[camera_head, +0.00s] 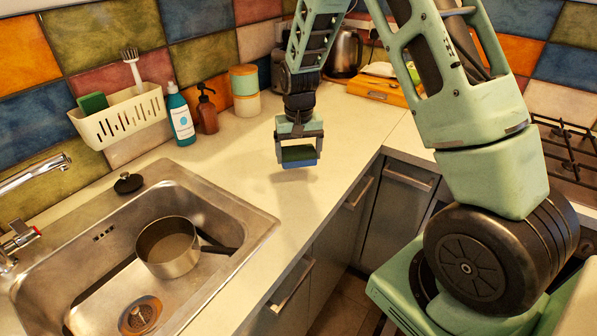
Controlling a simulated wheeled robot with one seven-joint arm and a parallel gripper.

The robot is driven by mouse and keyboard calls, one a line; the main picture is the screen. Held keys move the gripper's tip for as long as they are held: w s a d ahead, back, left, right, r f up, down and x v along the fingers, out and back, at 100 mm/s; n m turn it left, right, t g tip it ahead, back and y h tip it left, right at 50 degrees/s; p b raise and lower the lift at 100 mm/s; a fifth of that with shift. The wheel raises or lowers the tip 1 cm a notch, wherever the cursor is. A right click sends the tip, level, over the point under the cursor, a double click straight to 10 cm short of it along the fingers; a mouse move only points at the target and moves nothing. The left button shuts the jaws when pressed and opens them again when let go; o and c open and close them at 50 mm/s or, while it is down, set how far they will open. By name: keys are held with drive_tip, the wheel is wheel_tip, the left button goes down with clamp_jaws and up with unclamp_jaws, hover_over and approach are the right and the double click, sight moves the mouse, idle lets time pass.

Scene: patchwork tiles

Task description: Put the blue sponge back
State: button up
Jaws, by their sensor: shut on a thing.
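The blue sponge (299,163) is blue below with a dark green top. My gripper (299,151) is shut on it and holds it above the counter right of the sink, with a faint shadow below. A white slotted caddy (121,117) is on the tiled wall behind the sink, to the left of my gripper. A green sponge (93,103) stands in the caddy's left part, and a white brush (132,66) stands in it further right. The inside of the caddy is mostly hidden by its front wall.
A teal-blue bottle (181,116) and a brown pump bottle (206,112) stand between the caddy and my gripper, with stacked canisters (245,91) behind. A pot (168,247) sits in the sink (254,225). A black stopper (128,183) lies behind it. The counter (318,210) under my gripper is clear.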

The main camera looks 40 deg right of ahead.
sight(299, 180)
drive_tip(key=shift+f+p, duration=0.55)
drive_tip(key=shift+f, duration=2.45)
drive_tip(key=shift+f, duration=0.1)
drive_tip(key=o, duration=0.7)
wheel_tip(299, 180, up, 12)
drive_tip(key=b, duration=0.3)
drive_tip(key=shift+s, duration=0.1)
drive_tip(key=shift+s+a+r, duration=0.1)
drive_tip(key=shift+a+r, duration=0.1)
drive_tip(key=shift+a, duration=0.1)
drive_tip(key=s+a+r+n+y, duration=0.1)
drive_tip(key=s+a+n, duration=0.15)
drive_tip(key=a, duration=0.35)
drive_tip(key=s+a+r+n, duration=0.1)
drive_tip(key=s+a+r, duration=0.15)
drive_tip(key=a, duration=0.35)
drive_tip(key=s+a+n, duration=0.3)
drive_tip(key=s+a, duration=0.1)
drive_tip(key=s, duration=0.4)
drive_tip(key=s+a+n, duration=0.3)
drive_tip(key=s+a, duration=0.2)
drive_tip(key=s, duration=0.3)
drive_tip(key=s+a+r+n, duration=0.1)
drive_tip(key=s+a+n, duration=0.2)
drive_tip(key=s, duration=0.5)
drive_tip(key=shift+s+a, duration=0.3)
drive_tip(key=shift+a, duration=0.35)
